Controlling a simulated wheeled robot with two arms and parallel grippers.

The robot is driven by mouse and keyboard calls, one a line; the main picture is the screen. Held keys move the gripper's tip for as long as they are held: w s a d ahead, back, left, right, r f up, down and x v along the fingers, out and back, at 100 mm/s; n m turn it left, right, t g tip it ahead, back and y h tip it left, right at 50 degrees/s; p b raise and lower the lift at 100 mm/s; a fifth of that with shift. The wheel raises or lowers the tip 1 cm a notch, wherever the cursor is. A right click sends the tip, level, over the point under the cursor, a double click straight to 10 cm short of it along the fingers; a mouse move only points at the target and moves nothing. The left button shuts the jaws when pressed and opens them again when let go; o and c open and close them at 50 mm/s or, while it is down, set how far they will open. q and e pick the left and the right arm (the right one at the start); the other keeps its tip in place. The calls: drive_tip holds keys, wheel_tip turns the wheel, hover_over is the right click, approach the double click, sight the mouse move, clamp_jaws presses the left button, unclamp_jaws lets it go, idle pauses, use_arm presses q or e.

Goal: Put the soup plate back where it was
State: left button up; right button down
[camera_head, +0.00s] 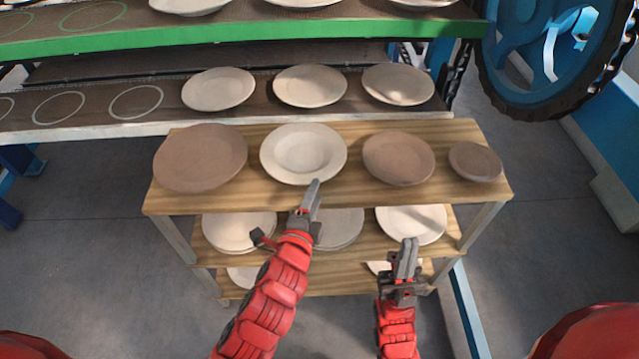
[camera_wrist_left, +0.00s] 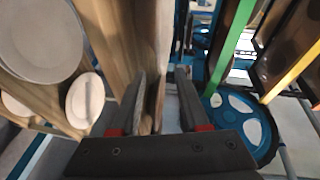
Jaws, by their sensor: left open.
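A pale soup plate (camera_head: 303,150) with a wide rim and sunken middle lies on the wooden top shelf of a cart (camera_head: 330,199), between a large brown plate (camera_head: 200,157) and a smaller brown plate (camera_head: 398,158). My left gripper (camera_head: 287,208) is open and empty at the cart's front edge, one finger near the plate's front rim; I cannot tell whether they touch. In the left wrist view its spread fingers (camera_wrist_left: 160,78) have the wooden edge (camera_wrist_left: 152,45) beyond them. My right gripper (camera_head: 407,245) is in front of the lower shelves, its fingers close together.
A small brown plate (camera_head: 475,161) lies at the cart's right end. Pale plates (camera_head: 240,231) fill the lower shelves. Behind, a dryer shelf (camera_head: 250,112) holds three pale plates and empty marked circles (camera_head: 135,102). A green-edged shelf (camera_head: 220,36) is above; a blue wheel (camera_head: 545,60) stands right.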

use_arm(q)
drive_tip(key=p+v, duration=0.3)
drive_tip(key=v, duration=0.2)
drive_tip(key=shift+s+r+p, duration=0.1)
drive_tip(key=shift+s+p, duration=0.15)
drive_tip(key=shift+p, duration=0.05)
drive_tip(key=shift+w, duration=0.1)
